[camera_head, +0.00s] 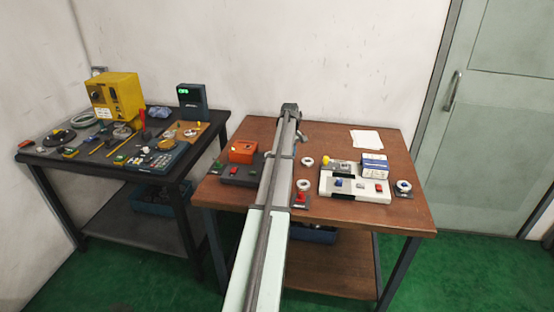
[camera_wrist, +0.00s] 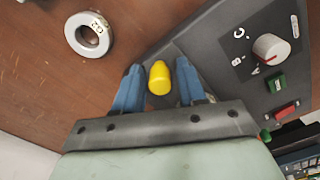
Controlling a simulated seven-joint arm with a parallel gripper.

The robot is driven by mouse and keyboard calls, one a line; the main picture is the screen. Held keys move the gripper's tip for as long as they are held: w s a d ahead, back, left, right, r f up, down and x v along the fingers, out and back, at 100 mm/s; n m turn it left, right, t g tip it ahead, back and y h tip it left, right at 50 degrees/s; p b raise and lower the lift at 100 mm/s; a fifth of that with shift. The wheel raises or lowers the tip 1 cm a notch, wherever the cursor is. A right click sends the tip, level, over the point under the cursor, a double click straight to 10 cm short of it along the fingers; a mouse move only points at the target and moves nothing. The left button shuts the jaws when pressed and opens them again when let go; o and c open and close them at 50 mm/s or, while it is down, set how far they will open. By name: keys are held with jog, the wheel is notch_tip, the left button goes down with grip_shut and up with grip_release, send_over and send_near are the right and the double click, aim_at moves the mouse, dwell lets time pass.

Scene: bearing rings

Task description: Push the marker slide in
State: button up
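In the wrist view, my gripper (camera_wrist: 159,72) has its two blue fingers apart, one on each side of a yellow round-ended knob (camera_wrist: 159,78). Narrow gaps show between the knob and both fingers. The knob stands at the edge of a dark grey panel (camera_wrist: 215,65). I cannot tell whether this knob belongs to the marker slide, and no part is clearly marked as it. In the head view, my arm reaches over the brown table and hides its middle; the fingers cannot be made out there.
On the brown table (camera_head: 335,212) are an orange box (camera_head: 242,150), a white device (camera_head: 345,197) and paper (camera_head: 366,139).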

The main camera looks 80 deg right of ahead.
aim_at(264, 159)
jog(key=c, duration=0.7)
jog(key=shift+w, duration=5.95)
jog(key=o, duration=0.6)
jog(key=shift+o, duration=0.6)
jog(key=shift+s+r, duration=0.1)
jog(key=shift+r, duration=0.05)
notch_tip(264, 159, up, 7)
